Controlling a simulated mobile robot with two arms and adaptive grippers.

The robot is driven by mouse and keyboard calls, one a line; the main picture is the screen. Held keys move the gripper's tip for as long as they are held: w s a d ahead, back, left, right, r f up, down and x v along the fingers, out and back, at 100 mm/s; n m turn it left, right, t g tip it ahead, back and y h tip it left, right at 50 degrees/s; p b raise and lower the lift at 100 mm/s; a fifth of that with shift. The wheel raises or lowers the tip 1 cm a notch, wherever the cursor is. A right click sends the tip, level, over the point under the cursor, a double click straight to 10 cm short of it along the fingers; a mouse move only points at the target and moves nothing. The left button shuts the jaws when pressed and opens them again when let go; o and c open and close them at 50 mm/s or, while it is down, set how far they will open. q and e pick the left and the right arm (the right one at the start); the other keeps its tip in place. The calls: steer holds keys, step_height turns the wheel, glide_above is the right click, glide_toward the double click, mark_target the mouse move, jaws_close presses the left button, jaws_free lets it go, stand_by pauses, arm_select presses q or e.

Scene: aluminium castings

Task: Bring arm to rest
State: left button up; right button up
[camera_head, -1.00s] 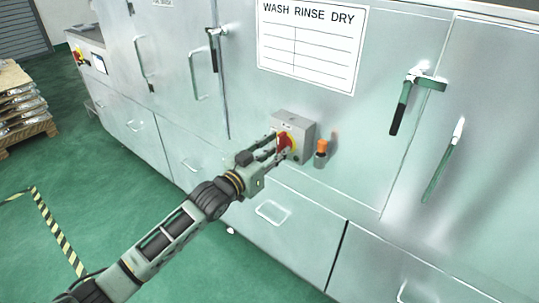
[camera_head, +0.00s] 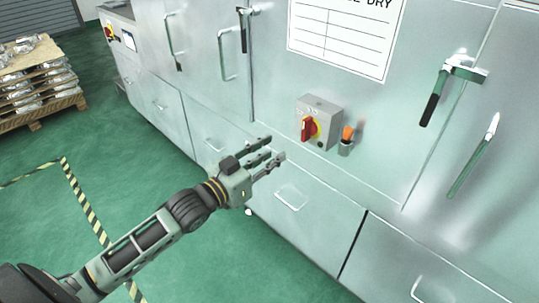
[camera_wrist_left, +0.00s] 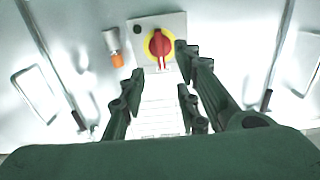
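My left gripper (camera_head: 272,153) is open and empty, in front of the machine's metal face and below and to the left of the grey switch box (camera_head: 330,111). A gap separates the fingers from the red rotary knob (camera_head: 308,129) on its yellow plate. In the left wrist view the open fingers (camera_wrist_left: 158,100) spread with nothing between them, and the red knob (camera_wrist_left: 158,44) shows beyond the fingertips. My right gripper is in neither view.
An orange-topped fitting (camera_head: 347,134) sits right of the switch box. Door handles (camera_head: 436,96) stick out from the cabinet (camera_head: 400,165). A pallet of castings (camera_head: 38,88) stands at the left. The green floor (camera_head: 130,185) between them has striped tape and is clear.

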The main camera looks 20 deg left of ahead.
arm_select(q)
steer(key=shift+f, duration=0.1)
steer(key=s+a+f+n+g+y, duration=0.1)
steer(key=a+f+g+y, duration=0.15)
steer(key=f, duration=0.85)
steer(key=a+f+n+g+y, duration=0.15)
steer(key=a+f, duration=0.25)
steer(key=f, duration=0.7)
steer(key=s+a+f+g+y, duration=0.1)
steer(key=s+f, duration=0.4)
steer(key=f, duration=0.4)
steer(key=s+a+f+g+y, duration=0.15)
steer(key=s+f, duration=0.25)
steer(key=f, duration=0.4)
steer(key=s+d+f+g, duration=0.3)
steer(key=s+f, duration=0.5)
steer(key=s, duration=0.5)
steer(key=s+d+f+g, duration=0.3)
steer(key=s+f, duration=0.5)
steer(key=s, duration=0.4)
steer(key=s+d+f+g, duration=0.3)
steer(key=s+f, duration=0.5)
steer(key=s, duration=0.5)
steer(key=shift+s+d+m, duration=0.3)
steer(key=shift+s+m, duration=0.05)
steer(key=shift+g, duration=0.25)
